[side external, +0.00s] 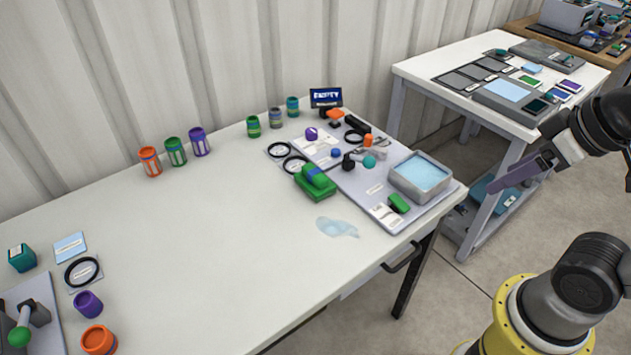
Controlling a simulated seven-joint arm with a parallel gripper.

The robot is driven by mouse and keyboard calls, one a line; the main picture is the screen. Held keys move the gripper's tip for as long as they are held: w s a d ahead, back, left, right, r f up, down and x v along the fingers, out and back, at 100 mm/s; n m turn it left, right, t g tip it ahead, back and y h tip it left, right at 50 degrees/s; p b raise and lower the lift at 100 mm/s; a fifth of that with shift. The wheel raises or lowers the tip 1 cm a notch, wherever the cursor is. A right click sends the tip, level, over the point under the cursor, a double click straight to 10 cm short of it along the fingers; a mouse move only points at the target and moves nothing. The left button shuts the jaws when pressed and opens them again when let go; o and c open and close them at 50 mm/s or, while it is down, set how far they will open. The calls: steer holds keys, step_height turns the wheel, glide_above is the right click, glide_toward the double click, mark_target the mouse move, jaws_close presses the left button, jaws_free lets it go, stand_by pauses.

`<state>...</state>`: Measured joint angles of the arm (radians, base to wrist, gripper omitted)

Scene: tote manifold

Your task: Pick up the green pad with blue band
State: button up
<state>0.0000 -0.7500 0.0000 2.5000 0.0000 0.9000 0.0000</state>
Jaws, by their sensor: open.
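The green pad with a blue band (314,186) sits on the white table, at the left edge of a grey board (359,191). It looks like a thick green block with a smaller banded part on top. My gripper (500,190) is open and hangs in the air at the right, well away from the pad, past the table's right end. I see its fingers side-on, with nothing visible between them.
A grey tray of light-blue liquid (391,180) and a small green block (399,203) are on the board, among several small items. A clear puddle (337,228) lies in front of the pad. Colored cups (175,152) stand along the back. The table's middle is clear.

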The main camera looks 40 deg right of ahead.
steer(key=o, duration=0.4)
